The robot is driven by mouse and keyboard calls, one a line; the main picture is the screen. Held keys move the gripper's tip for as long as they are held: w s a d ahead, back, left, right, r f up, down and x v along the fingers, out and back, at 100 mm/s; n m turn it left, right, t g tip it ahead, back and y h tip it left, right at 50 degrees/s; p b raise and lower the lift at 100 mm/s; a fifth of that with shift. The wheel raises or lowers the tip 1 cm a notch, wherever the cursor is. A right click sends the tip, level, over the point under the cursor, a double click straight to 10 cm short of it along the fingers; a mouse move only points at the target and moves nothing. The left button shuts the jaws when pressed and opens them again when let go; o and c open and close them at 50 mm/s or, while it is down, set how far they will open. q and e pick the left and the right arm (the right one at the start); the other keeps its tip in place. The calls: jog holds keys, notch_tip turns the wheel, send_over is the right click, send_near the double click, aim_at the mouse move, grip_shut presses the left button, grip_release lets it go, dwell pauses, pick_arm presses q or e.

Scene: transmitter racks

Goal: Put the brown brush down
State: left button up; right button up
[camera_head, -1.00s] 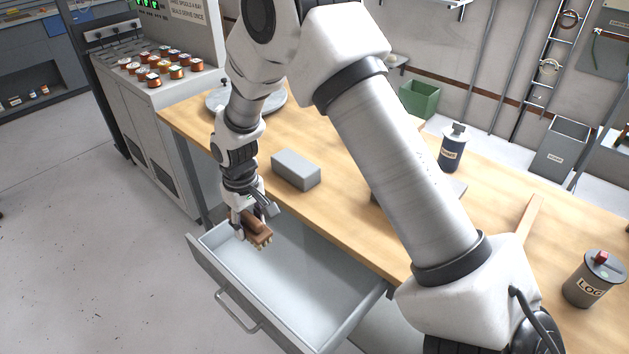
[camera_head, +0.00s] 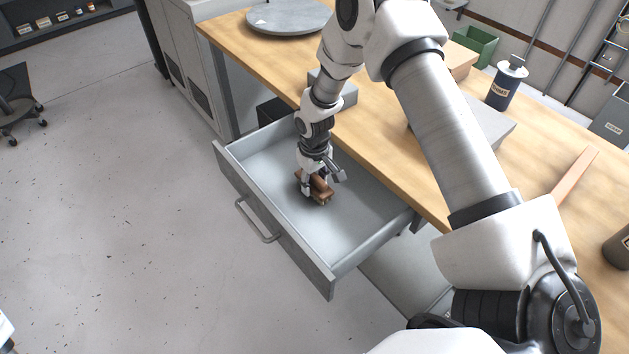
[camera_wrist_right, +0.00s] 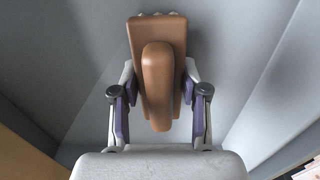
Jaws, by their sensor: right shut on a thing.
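The brown brush (camera_head: 319,188) is in my right gripper (camera_head: 322,178), inside the open grey drawer (camera_head: 262,222) under the workbench. In the right wrist view the brush (camera_wrist_right: 158,75) lies between the two purple-padded fingers of the gripper (camera_wrist_right: 158,100), which are shut on its handle. The brush is over the drawer floor; I cannot tell for sure whether it touches it. Bristle tips show at the top edge in the wrist view.
The wooden workbench (camera_head: 375,130) is behind the drawer. It bears a grey block (camera_head: 343,92), a round grey plate (camera_head: 290,17), a dark blue canister (camera_head: 506,85) and a wooden strip (camera_head: 575,175). The drawer is otherwise empty around the brush.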

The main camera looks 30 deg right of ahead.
aim_at(314, 175)
jog(key=o, duration=1.1)
jog(key=shift+f, duration=0.15)
notch_tip(314, 175, up, 12)
jog(key=shift+r, duration=0.2)
